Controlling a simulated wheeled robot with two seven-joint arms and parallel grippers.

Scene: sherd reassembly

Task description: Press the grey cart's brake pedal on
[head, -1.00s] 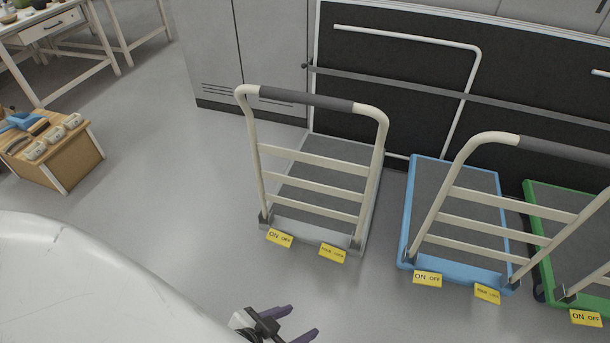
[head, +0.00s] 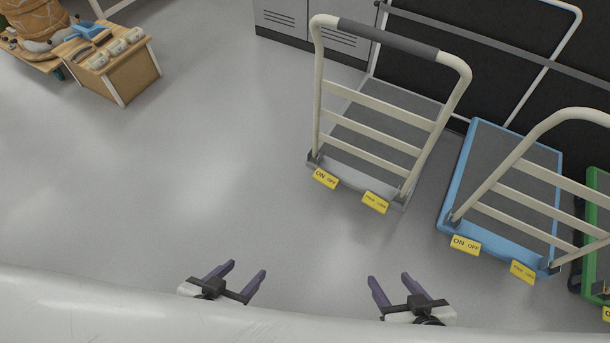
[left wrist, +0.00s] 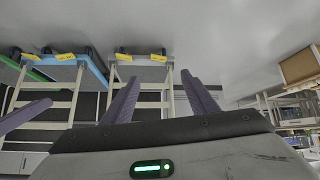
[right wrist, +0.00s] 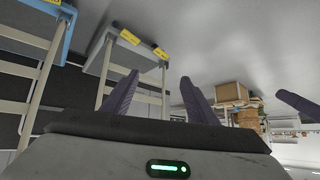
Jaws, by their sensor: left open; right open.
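The grey cart (head: 377,130) stands on the floor at the upper middle of the head view, its cream push handle towards me. A yellow ON/OFF label (head: 326,179) and a second yellow label (head: 375,202) sit on its near edge; the brake pedal itself is too small to make out. The cart also shows upside down in the left wrist view (left wrist: 140,72) and the right wrist view (right wrist: 128,62). My left gripper (head: 248,274) is open and empty, below and left of the cart. My right gripper (head: 390,284) is open and empty, below the cart and apart from it.
A blue cart (head: 459,190) stands just right of the grey one, and a green cart (head: 590,240) is at the right edge. A wooden crate (head: 125,75) with items on it stands at upper left. Grey cabinets (head: 330,40) are behind. The floor left of the grey cart is clear.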

